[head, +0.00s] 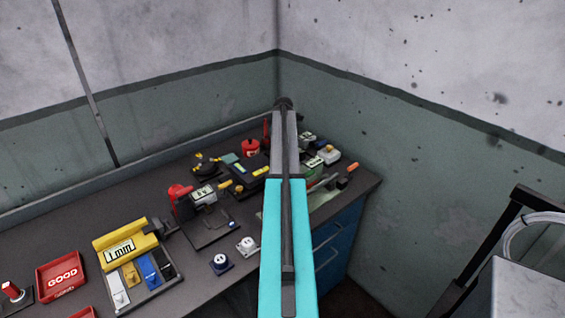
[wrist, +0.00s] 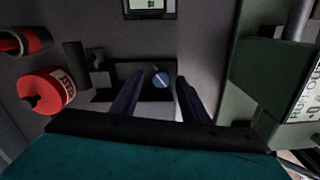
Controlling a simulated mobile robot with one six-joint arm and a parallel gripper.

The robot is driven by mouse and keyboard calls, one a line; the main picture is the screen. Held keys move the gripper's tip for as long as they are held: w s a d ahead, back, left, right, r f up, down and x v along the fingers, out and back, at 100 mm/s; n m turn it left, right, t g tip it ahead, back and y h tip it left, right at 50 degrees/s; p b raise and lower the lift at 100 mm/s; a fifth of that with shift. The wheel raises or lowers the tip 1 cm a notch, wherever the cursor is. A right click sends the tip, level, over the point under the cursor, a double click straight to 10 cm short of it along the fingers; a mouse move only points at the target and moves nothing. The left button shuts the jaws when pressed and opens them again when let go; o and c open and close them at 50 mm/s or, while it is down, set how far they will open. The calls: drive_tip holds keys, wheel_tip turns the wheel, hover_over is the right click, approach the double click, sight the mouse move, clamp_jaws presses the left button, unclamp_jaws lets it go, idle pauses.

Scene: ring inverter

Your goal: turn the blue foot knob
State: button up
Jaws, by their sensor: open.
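The blue foot knob (wrist: 161,80) is a small round blue disc with a pale line across it, in the middle of the wrist view. It sits on a dark bracket-like stand (wrist: 126,72). My gripper (wrist: 159,77) is open, with one dark finger on each side of the knob in the picture. I cannot tell how far the fingertips are above it, and I see no contact. In the head view my teal arm covers this part of the bench, and I cannot make out the knob or the gripper there.
A red cylinder (wrist: 46,90) stands left of the gripper and a green device (wrist: 262,75) stands close on the right. A small display (wrist: 150,8) lies beyond the knob. In the head view the bench holds a yellow gauge block (head: 125,247) and a red GOOD tray (head: 62,275).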

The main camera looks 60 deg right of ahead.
drive_tip(key=shift+f, duration=0.45)
clamp_jaws()
drive_tip(key=shift+a, duration=0.2)
drive_tip(key=shift+d, duration=0.1)
drive_tip(key=shift+m, duration=0.4)
drive_tip(key=shift+d+r+m+b, duration=0.15)
drive_tip(key=shift+m+b, duration=0.7)
drive_tip(key=shift+m, duration=1.55)
